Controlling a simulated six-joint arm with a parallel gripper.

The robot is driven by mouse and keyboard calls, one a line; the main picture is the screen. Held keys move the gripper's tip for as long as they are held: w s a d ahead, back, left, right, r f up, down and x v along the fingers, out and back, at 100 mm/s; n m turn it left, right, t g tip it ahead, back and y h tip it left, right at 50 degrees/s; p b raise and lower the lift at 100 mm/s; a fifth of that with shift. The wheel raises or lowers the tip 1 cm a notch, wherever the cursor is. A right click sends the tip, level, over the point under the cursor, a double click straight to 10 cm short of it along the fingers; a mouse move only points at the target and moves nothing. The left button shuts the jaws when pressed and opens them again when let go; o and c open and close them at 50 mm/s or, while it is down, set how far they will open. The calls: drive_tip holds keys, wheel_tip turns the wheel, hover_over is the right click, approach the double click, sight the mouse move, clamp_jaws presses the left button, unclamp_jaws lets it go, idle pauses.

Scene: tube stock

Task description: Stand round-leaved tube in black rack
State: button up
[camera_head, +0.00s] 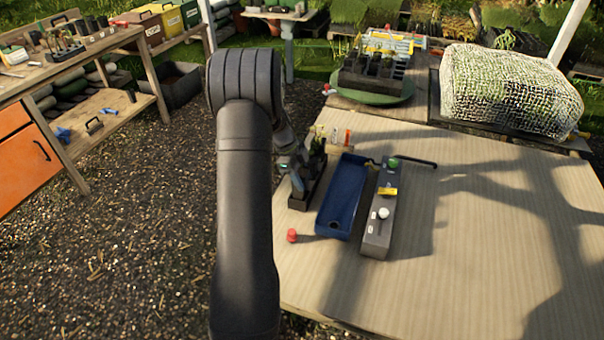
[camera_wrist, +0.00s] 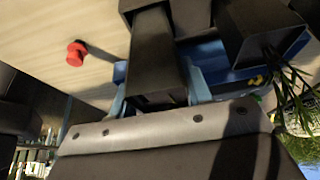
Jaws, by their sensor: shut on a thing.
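The black rack (camera_head: 309,187) stands at the left end of the table in the head view, with green leaves showing above it. My gripper (camera_head: 297,180) is beside the rack, partly hidden by my arm. In the wrist view my gripper (camera_wrist: 160,92) is shut on a dark square tube (camera_wrist: 153,55) between its bluish fingers. Leaf shape on this tube is hidden, so I cannot tell if it is the round-leaved one. A second dark tube (camera_wrist: 258,40) with thin spiky leaves is at its right. I cannot tell whether the held tube sits in the rack.
A blue tray (camera_head: 342,197) lies right of the rack, then a grey box (camera_head: 379,215) with green and white knobs. A red knob-like piece (camera_head: 292,235) lies near the table's left edge. Small upright bottles (camera_head: 334,137) stand behind the rack. The table's right side is clear.

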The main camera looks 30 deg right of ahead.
drive_tip(key=shift+f, duration=1.15)
drive_tip(key=shift+f, duration=0.35)
drive_tip(key=o, duration=1.1)
drive_tip(key=shift+o, duration=0.2)
drive_tip(key=v, duration=1.7)
drive_tip(key=shift+r, duration=0.2)
drive_tip(key=shift+w, duration=0.1)
drive_tip(key=x, duration=1.7)
drive_tip(key=shift+f, duration=0.25)
drive_tip(key=shift+r, duration=0.1)
